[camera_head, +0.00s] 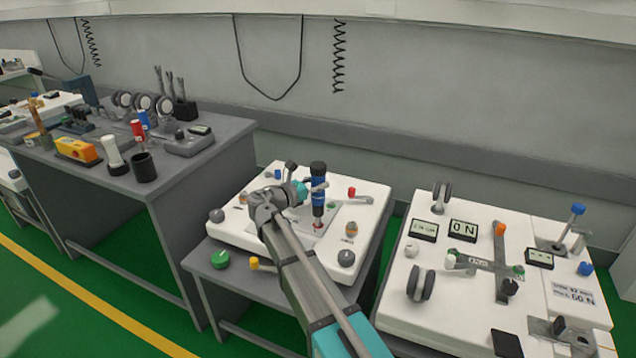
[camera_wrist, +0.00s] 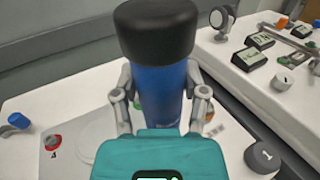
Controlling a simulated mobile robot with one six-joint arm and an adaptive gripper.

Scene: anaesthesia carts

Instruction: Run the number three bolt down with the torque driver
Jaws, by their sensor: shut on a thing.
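The torque driver (camera_head: 318,199) is blue with a black cap and stands about upright over the white fixture block (camera_head: 375,213). My gripper (camera_head: 310,190) is shut around its blue body. In the wrist view the driver (camera_wrist: 160,85) fills the middle between my two fingers (camera_wrist: 161,108). In the head view its thin lower end comes down to a small reddish spot (camera_head: 318,225) on the block's grey plate. I cannot tell whether tip and bolt touch, or read that spot's number. My gripper and the driver hide the wrist view of it.
A red knob (camera_head: 352,191) stands behind right of the driver; a copper-coloured part (camera_head: 351,229) and a dark grey knob (camera_head: 346,258) are at front right. The right cart (camera_head: 470,300) carries displays and a cross-shaped handle. The left bench (camera_head: 185,165) is crowded with tools.

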